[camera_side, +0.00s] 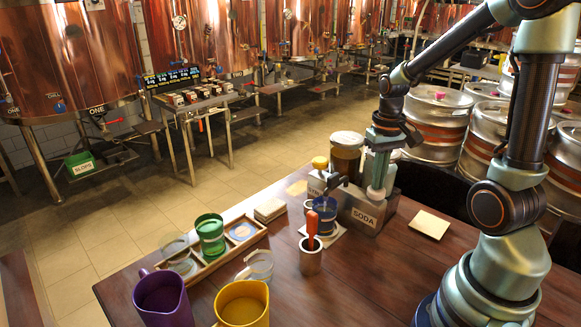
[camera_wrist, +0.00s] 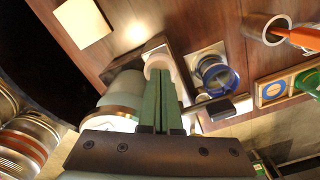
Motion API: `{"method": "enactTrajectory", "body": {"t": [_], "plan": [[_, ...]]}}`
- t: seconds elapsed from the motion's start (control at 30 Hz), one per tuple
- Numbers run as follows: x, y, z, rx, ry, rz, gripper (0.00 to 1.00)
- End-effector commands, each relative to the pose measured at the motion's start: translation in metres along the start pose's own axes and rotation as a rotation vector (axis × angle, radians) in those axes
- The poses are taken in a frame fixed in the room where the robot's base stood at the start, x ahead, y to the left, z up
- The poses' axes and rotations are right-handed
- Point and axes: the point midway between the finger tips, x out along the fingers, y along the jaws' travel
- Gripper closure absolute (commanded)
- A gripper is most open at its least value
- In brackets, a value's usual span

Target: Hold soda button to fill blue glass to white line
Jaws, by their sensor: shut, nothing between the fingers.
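The grey soda dispenser (camera_side: 365,213) with a SODA label stands on the wooden table. The blue glass (camera_side: 325,222) stands upright on a pale coaster at its left, by the spout. In the wrist view the blue glass (camera_wrist: 217,77) is seen from above, right of my fingers. My gripper (camera_side: 376,194) points down over the dispenser's top, its fingers shut and empty. In the wrist view its tips (camera_wrist: 158,78) overlap a round pale soda button (camera_wrist: 157,61); I cannot tell whether it is pressed. The white line and the fill level are not clear.
A metal cup (camera_side: 310,262) with an orange-handled tool stands in front of the glass. A wooden tray (camera_side: 213,262) holds a green glass (camera_side: 210,236). Purple (camera_side: 161,302) and yellow (camera_side: 242,304) pitchers stand at the front. A pale square (camera_side: 429,224) lies right of the dispenser.

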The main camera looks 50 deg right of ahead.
Motion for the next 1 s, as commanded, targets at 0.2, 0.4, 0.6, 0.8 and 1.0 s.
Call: {"method": "enactTrajectory", "body": {"t": [0.2,0.4,0.6,0.8,1.0], "plan": [[0.000,0.000,0.000,0.000,-0.002,0.000,1.00],[0.000,0.000,0.000,0.000,-0.002,0.000,1.00],[-0.005,0.000,0.000,0.000,0.001,0.000,1.00],[-0.027,0.000,-0.001,0.000,0.002,0.000,1.00],[-0.048,0.000,-0.001,0.000,0.003,0.000,1.00]]}}
